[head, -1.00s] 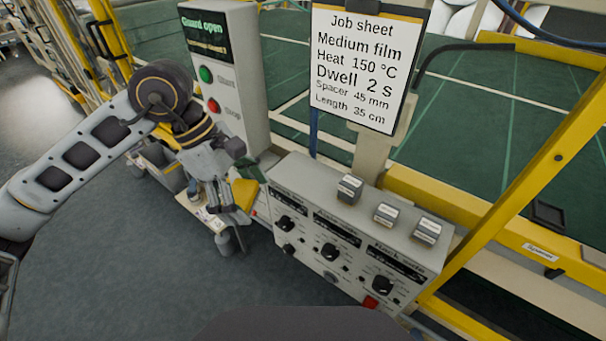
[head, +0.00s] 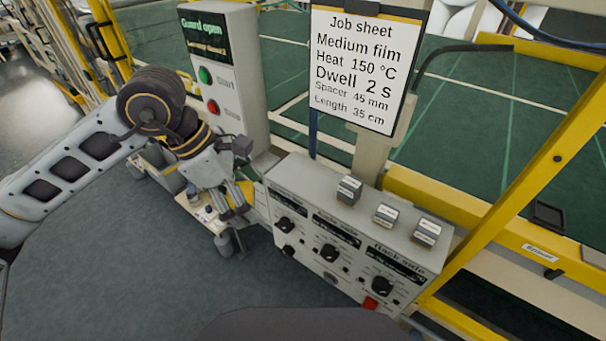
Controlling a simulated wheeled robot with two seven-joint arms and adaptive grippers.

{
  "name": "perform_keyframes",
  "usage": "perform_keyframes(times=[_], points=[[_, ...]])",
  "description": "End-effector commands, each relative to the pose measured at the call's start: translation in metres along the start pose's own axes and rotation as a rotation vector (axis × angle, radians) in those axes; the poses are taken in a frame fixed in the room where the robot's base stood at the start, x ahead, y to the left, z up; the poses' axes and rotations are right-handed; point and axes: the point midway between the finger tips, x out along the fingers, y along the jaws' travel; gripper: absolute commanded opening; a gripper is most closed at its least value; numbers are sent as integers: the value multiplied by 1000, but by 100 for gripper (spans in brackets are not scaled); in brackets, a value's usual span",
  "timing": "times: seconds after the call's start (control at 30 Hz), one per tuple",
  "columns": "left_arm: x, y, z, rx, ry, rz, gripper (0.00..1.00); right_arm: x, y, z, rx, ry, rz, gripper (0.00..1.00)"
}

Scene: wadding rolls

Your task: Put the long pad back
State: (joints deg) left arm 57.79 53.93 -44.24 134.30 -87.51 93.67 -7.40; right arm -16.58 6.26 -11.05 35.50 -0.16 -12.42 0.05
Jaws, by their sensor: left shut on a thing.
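My left gripper (head: 232,209) points down beside the left end of the grey control box. It is shut on a small yellow piece (head: 246,190), partly hidden by the fingers; I cannot tell if this is the long pad. A low cart (head: 195,207) with small items stands below and behind the gripper. Three small grey blocks with pale labels stand on the control box top: left block (head: 349,188), middle block (head: 386,214), right block (head: 427,232). My right gripper is not in view.
The control box (head: 330,215) has dark knobs and a red button on its front. The guard panel (head: 226,85) reads "Guard open". The job sheet (head: 357,68) stands behind the box. A yellow frame post (head: 505,180) slopes at the right. Open floor (head: 130,270) lies at the left front.

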Motion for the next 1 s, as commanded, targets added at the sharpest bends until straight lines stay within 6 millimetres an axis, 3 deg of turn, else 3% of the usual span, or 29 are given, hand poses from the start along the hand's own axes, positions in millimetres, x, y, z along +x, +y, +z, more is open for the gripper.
perform_keyframes(times=[0.27,1.0], points=[[2,10,10,1,-2,-1,57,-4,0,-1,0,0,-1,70],[25,72,68,1,-2,0,57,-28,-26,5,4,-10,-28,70]])
